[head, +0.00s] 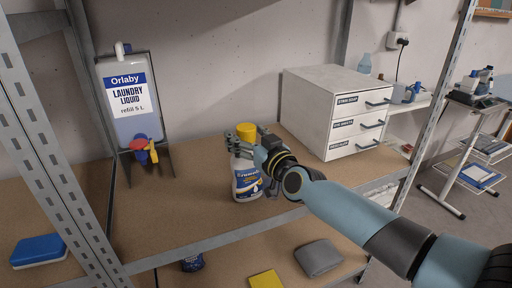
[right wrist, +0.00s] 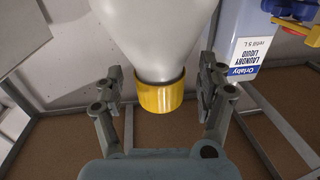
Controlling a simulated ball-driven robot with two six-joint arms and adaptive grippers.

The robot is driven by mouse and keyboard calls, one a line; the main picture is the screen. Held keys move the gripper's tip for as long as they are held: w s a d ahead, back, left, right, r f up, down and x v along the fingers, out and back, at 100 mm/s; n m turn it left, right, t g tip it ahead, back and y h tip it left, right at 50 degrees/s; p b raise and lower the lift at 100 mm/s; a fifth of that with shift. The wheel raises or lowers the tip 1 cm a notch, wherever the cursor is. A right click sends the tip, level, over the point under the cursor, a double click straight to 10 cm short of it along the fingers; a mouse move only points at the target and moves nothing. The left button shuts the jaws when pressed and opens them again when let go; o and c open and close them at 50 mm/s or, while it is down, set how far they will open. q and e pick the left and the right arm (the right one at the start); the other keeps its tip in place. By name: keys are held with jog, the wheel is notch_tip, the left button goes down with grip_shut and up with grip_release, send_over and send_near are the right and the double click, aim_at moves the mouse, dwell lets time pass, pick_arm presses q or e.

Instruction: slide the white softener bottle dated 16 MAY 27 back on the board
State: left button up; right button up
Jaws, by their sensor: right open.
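The right gripper is open. My left gripper is out of view.
A laundry liquid refill tank (head: 128,95) with coloured taps stands at the back left. A white drawer unit (head: 335,110) stands at the right. The board behind the bottle looks clear up to the wall. A metal upright (head: 50,165) rises at the left.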

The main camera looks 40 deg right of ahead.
jog(key=shift+w, duration=0.4)
jog(key=shift+c, duration=0.4)
grip_shut()
jog(key=shift+w+d+b, duration=0.2)
jog(key=shift+w+b, duration=0.1)
jog(key=shift+w, duration=0.5)
jog(key=shift+w+d+b, duration=0.2)
jog(key=shift+w+b, duration=0.15)
jog(key=shift+w, duration=0.4)
jog(key=shift+w+d+b, duration=0.2)
jog(key=shift+w+b, duration=0.1)
jog(key=shift+w, duration=0.5)
jog(key=shift+w, duration=0.1)
